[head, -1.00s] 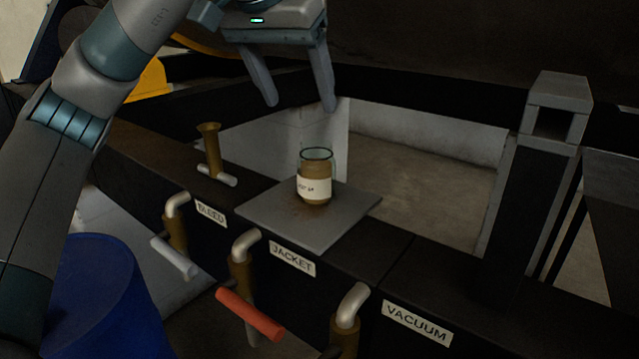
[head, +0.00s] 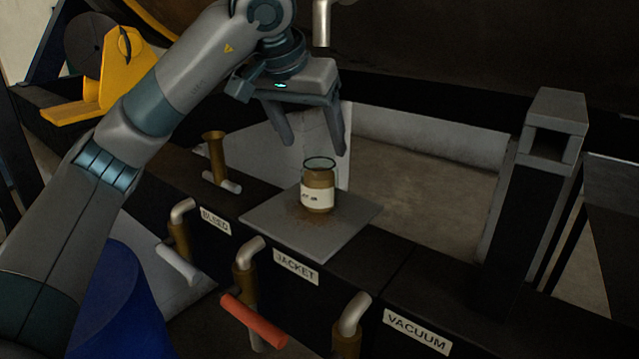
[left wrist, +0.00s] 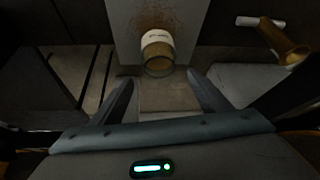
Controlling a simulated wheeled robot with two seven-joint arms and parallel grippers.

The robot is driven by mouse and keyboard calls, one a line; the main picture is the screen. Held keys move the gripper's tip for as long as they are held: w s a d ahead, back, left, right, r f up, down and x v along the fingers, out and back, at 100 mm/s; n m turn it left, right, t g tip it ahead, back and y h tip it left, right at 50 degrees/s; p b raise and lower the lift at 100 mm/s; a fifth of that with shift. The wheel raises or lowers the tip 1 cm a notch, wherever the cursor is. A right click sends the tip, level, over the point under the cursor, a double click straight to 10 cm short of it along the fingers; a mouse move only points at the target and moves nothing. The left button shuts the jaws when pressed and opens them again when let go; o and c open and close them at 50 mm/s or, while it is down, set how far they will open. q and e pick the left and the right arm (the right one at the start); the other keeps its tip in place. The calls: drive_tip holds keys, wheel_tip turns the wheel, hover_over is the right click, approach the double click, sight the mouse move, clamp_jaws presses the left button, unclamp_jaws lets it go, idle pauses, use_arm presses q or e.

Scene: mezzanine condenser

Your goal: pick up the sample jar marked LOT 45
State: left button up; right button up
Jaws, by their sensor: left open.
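The sample jar (head: 318,190) is glass with brown contents and a white label whose writing is too small to read surely. It stands upright on a grey square plate (head: 350,229) on the black ledge. The jar also shows in the left wrist view (left wrist: 158,50), beyond the fingertips and between their lines. My left gripper (head: 315,149) is open and empty, just above and behind the jar, apart from it. Its two fingers also show in the left wrist view (left wrist: 157,80). My right gripper is not in view.
Valves labelled BLEED (head: 216,220), JACKET (head: 296,267) and VACUUM (head: 416,331) line the front of the ledge. A brass funnel-topped fitting (head: 215,158) stands left of the plate. A grey post (head: 545,160) rises at right. Brown specks lie around the jar.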

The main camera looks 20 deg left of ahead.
sight(320, 158)
use_arm(q)
drive_tip(key=p+x, duration=0.1)
drive_tip(key=x, duration=0.3)
drive_tip(key=shift+w+f, duration=0.2)
drive_tip(key=shift+f, duration=0.15)
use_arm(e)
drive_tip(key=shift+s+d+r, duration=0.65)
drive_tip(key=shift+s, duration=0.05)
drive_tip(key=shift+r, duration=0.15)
use_arm(q)
drive_tip(key=shift+p+x, duration=0.85)
drive_tip(key=shift+p, duration=0.2)
drive_tip(key=shift+p+x, duration=0.5)
drive_tip(key=shift+x, duration=0.5)
drive_tip(key=shift+w+d+f, duration=0.1)
drive_tip(key=shift+w+f, duration=0.35)
drive_tip(key=shift+f, duration=0.15)
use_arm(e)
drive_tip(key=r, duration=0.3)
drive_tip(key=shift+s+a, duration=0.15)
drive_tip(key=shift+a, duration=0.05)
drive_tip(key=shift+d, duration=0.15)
